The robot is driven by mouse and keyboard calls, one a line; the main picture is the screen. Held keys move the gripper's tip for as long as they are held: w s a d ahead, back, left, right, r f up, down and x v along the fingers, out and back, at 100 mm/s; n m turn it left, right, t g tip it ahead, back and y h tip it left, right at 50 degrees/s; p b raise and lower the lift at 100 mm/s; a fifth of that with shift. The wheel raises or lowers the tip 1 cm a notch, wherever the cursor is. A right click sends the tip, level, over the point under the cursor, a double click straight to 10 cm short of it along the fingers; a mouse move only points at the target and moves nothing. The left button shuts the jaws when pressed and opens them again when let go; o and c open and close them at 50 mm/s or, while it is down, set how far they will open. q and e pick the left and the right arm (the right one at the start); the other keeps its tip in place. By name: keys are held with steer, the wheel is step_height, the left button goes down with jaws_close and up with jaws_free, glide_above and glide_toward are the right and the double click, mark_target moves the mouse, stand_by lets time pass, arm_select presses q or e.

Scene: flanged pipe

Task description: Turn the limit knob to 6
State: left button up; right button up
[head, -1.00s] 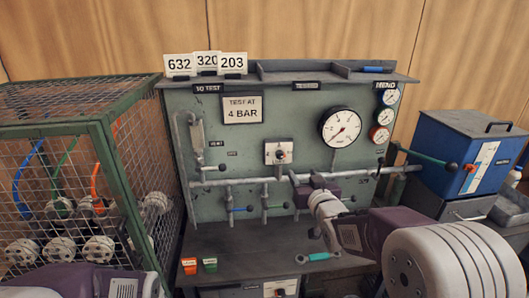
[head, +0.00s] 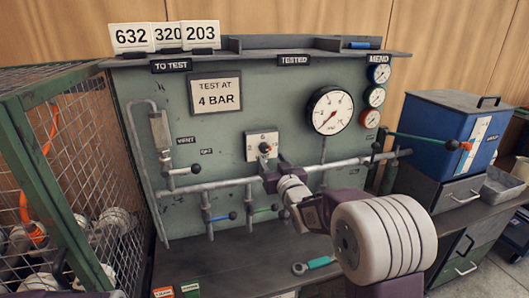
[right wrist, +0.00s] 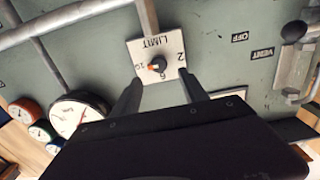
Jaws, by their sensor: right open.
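The limit knob (head: 264,148) is a small black knob with an orange mark, on a white square plate (head: 252,139) in the middle of the green panel. In the right wrist view the knob (right wrist: 158,65) and plate appear upside down, with LIMIT and the numbers 10, 6 and 2. The orange mark lies on the knob's lower left there, on the side towards 10 and 6. My right gripper (right wrist: 161,78) is open, with its fingers spread to either side below the knob and nothing between them. In the head view it points at the plate. My left gripper is out of view.
A horizontal pipe (head: 230,183) with valve levers crosses the panel below the plate. A large gauge (head: 331,111) is to the right. A wire cage (head: 75,170) stands left, and a blue box (head: 455,128) right.

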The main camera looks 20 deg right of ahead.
mark_target(265, 149)
steer(key=w, duration=0.7)
steer(key=shift+w+a, duration=0.1)
steer(key=shift+w, duration=0.25)
jaws_close()
